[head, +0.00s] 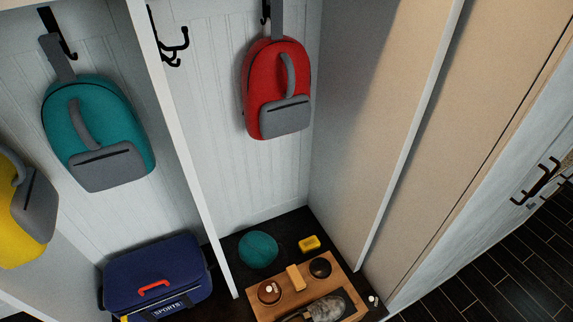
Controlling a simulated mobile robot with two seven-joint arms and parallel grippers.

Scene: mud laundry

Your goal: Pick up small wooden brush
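A small tan wooden block that looks like the small wooden brush (295,277) rests on a wooden tray (343,274). The tray sits on the dark bench at the bottom of the head view. The brush lies between a brown round tin or bowl (269,291) on its left and a dark round tin (320,267) on its right. I cannot see any bristles on it. Neither of my grippers is in view.
A grey fuzzy-topped item (327,308) lies at the tray's front. Behind the tray are a teal round object (258,250) and a yellow block (309,243). White divider panels (190,160) flank the nook. A blue sports bag (158,275) stands left; a red backpack (277,90) hangs above.

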